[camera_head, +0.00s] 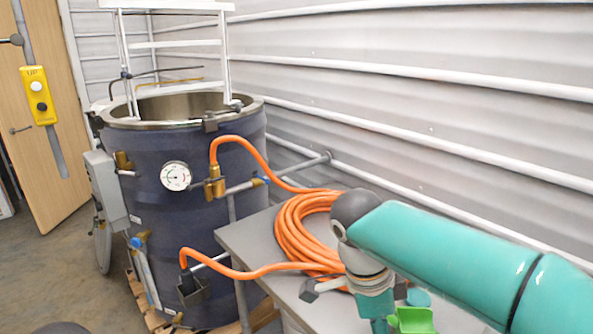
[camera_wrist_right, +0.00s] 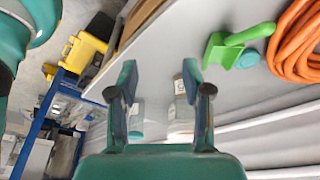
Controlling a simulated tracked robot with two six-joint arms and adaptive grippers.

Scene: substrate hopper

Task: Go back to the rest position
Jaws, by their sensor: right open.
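My right gripper (camera_wrist_right: 158,75) is open in the right wrist view, its two dark fingers spread with nothing gripped between them. It is over the grey table (camera_head: 262,240). A green scoop (camera_wrist_right: 226,48) lies on the table to the right of the fingers; it shows in part in the head view (camera_head: 412,321) beside my teal right arm. A clear bottle with a pale label (camera_wrist_right: 181,108) stands partly behind the right finger. Another clear container (camera_wrist_right: 136,120) is partly hidden between the fingers. My left gripper is not in view.
A dark blue hopper tank (camera_head: 200,235) with a gauge stands left of the table. A coiled orange hose (camera_head: 300,235) lies on the table, close to my right arm. A ribbed wall runs behind. Yellow objects (camera_wrist_right: 82,50) and a blue frame (camera_wrist_right: 65,85) show left.

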